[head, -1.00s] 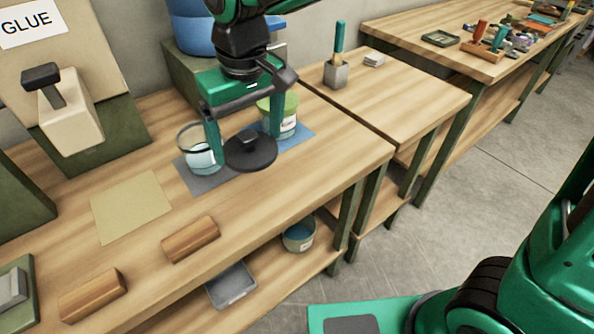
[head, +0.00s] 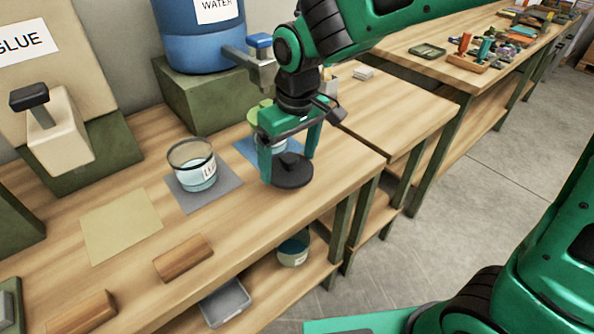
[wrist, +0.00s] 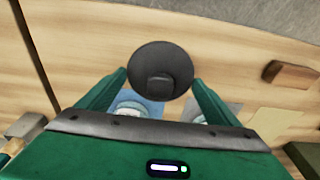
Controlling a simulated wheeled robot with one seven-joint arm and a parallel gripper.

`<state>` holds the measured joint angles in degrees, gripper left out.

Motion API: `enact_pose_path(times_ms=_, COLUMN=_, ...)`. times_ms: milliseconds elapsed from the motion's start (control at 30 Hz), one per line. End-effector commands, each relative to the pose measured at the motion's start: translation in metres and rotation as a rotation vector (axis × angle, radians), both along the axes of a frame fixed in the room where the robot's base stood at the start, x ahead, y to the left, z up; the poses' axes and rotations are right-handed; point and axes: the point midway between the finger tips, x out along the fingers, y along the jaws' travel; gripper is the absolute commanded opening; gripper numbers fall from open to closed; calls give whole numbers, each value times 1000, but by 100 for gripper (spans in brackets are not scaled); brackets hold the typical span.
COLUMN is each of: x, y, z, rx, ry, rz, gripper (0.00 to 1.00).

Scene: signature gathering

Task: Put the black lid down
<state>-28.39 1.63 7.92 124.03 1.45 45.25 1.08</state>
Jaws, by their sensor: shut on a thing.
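The black lid (head: 293,178) is a round dark disc with a raised knob. In the wrist view the lid (wrist: 161,60) shows whole between the finger ends. An uncovered glass jar (head: 193,167) with pale blue contents stands on a grey mat (head: 209,203) to the left. A green-topped jar (head: 260,113) stands behind my gripper on a blue mat (head: 243,151), partly hidden.
A blue water barrel (head: 205,45) with a tap stands on a green block behind. A glue dispenser (head: 60,140) is at the left. A tan sheet (head: 120,224) and wooden blocks (head: 183,258) lie left. Bare wood surrounds the lid toward the front.

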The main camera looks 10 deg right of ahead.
Motion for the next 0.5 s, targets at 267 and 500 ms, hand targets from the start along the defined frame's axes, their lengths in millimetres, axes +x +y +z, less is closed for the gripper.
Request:
enact_pose_path(times_ms=267, x=4, y=-10, z=-18, rx=-1, ry=2, rz=1, gripper=64)
enact_pose_path(times_ms=500, x=5, y=-10, z=-45, rx=-1, ry=1, rz=0, gripper=64)
